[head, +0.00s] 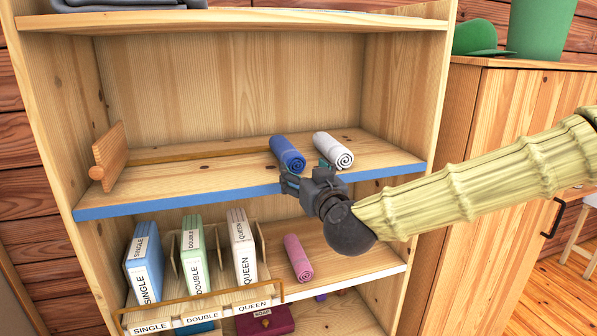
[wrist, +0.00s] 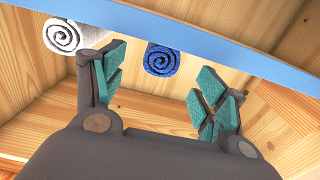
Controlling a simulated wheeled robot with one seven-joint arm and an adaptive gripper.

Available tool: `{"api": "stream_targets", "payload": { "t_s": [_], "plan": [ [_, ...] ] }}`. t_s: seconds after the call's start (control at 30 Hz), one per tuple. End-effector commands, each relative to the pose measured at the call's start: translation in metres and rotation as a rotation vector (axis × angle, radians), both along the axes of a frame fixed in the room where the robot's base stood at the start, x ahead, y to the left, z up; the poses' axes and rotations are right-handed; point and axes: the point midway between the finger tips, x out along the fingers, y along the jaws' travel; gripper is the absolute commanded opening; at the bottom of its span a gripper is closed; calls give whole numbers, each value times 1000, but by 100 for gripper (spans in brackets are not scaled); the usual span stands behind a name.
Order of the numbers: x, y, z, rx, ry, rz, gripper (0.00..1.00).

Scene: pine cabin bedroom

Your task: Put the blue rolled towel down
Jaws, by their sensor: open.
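The blue rolled towel (head: 288,153) lies on the blue-edged shelf (head: 200,196) of the pine shelf unit, its rolled end facing me. In the wrist view the blue towel (wrist: 162,60) shows between the fingers, beyond the blue shelf edge (wrist: 205,40). My gripper (head: 307,185) is at the shelf's front edge, just in front of the blue towel. It is open with teal finger pads (wrist: 160,92) apart and nothing between them. The towel appears to rest on the shelf, apart from the fingers.
A white rolled towel (head: 334,150) lies just right of the blue one. A wooden paddle-like piece (head: 111,158) stands at the shelf's left. Below are labelled linen packs (head: 194,255) and a pink rolled towel (head: 298,258). The shelf's middle left is clear.

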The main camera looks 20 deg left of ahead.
Motion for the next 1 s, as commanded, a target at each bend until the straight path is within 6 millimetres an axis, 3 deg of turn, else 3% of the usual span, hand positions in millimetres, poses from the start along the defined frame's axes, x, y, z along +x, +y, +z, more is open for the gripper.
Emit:
{"api": "stream_targets", "payload": {
  "t_s": [0.3, 0.67, 0.77, 0.83, 1.0],
  "plan": [
    [-24, -16, 0, 1, -1, 0, 72],
    [-25, -18, -7, -3, 10, 0, 72],
    [-24, -22, -37, -16, 58, 2, 72],
    [-24, -27, -76, -32, 119, 2, 72],
    [-38, -53, -200, -80, 328, -4, 72]
  ]
}}
